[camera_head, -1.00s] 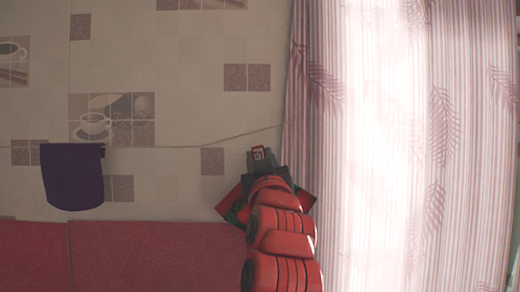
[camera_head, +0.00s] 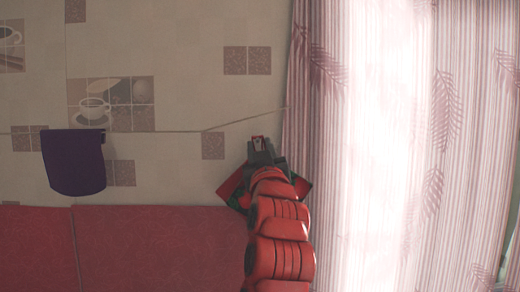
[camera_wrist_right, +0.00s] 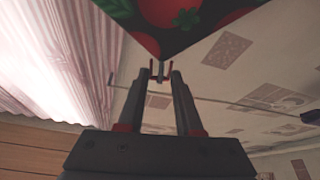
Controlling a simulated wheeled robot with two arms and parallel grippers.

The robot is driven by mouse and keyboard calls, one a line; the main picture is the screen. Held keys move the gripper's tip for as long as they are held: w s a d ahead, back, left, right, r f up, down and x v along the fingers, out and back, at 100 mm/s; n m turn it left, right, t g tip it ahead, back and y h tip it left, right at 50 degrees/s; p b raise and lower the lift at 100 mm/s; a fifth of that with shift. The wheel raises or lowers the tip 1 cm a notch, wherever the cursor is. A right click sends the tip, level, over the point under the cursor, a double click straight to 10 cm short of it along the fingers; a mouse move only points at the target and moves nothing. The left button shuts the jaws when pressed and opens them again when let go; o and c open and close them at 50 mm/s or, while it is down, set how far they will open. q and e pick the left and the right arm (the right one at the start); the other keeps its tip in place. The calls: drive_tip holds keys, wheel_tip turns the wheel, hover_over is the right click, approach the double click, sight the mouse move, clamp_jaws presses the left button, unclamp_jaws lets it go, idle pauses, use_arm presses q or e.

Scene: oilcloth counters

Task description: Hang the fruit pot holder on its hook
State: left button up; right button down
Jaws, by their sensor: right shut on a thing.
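The pot holder, dark with red fruit and green leaves, shows at the top of the right wrist view (camera_wrist_right: 180,18), one corner pointing down at the fingertips. In the head view its corners (camera_head: 230,190) stick out on both sides of my right forearm, which hides its middle. My right gripper (camera_head: 260,143) is shut on the pot holder, in front of the tiled wall just left of the curtain. Its fingers also show in the right wrist view (camera_wrist_right: 159,73). I cannot make out the hook clearly. My left gripper is not in view.
A thin rail (camera_head: 170,131) runs along the wall and ends near the curtain. A dark purple cloth (camera_head: 75,165) hangs at it on the left. The striped pink curtain (camera_head: 330,130) is close on the right. A red surface (camera_head: 150,245) lies below.

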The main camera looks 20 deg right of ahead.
idle(0.4)
drive_tip(key=c, duration=0.5)
unclamp_jaws()
drive_tip(key=b+v, duration=1)
drive_tip(key=v, duration=0.7)
drive_tip(key=shift+s, duration=0.2)
